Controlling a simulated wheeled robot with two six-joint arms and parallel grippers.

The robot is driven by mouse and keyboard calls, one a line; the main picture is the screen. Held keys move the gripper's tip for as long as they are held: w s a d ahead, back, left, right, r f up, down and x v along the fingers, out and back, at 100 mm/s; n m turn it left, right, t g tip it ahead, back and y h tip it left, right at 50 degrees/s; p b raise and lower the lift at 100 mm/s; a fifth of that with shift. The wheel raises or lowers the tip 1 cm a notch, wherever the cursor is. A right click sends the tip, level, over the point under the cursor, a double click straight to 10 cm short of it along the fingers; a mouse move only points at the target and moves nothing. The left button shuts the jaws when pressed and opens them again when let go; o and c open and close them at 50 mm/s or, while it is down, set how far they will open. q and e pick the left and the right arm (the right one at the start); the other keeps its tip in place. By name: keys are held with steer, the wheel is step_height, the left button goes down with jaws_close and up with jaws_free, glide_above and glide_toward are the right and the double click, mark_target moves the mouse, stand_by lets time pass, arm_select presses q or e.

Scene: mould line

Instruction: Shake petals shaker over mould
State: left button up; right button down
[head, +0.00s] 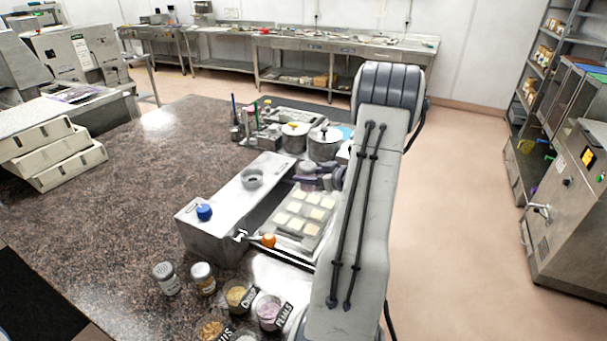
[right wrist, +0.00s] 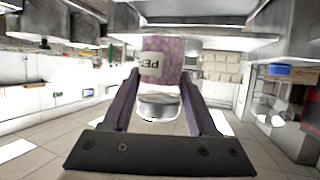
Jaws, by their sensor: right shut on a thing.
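My right gripper (head: 318,181) is over the far end of the mould (head: 278,242), a tray with several pale square cavities. In the right wrist view the gripper (right wrist: 161,78) is shut on the petals shaker (right wrist: 162,52), a clear jar of purple-pink bits with a white label and a metal lid. In the head view my arm hides part of the mould, and I cannot make out the shaker clearly. My left gripper is not in view.
A steel machine (head: 215,232) with a blue knob (head: 204,212) stands left of the mould. An orange knob (head: 268,240) is at the mould's near end. Two lidded jars (head: 167,279) (head: 202,278) and several labelled bowls (head: 238,296) stand in front. Metal pots (head: 325,143) stand behind.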

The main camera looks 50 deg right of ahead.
mark_target(312, 187)
steer(key=shift+w+a+f+b, duration=0.2)
steer(key=shift+f+b, duration=0.2)
steer(key=shift+f, duration=0.1)
steer(key=shift+w+a+f+b, duration=0.15)
steer(key=shift+w+f+b, duration=0.05)
steer(key=shift+f+b, duration=1.3)
steer(key=shift+f, duration=0.05)
steer(key=shift+s, duration=0.1)
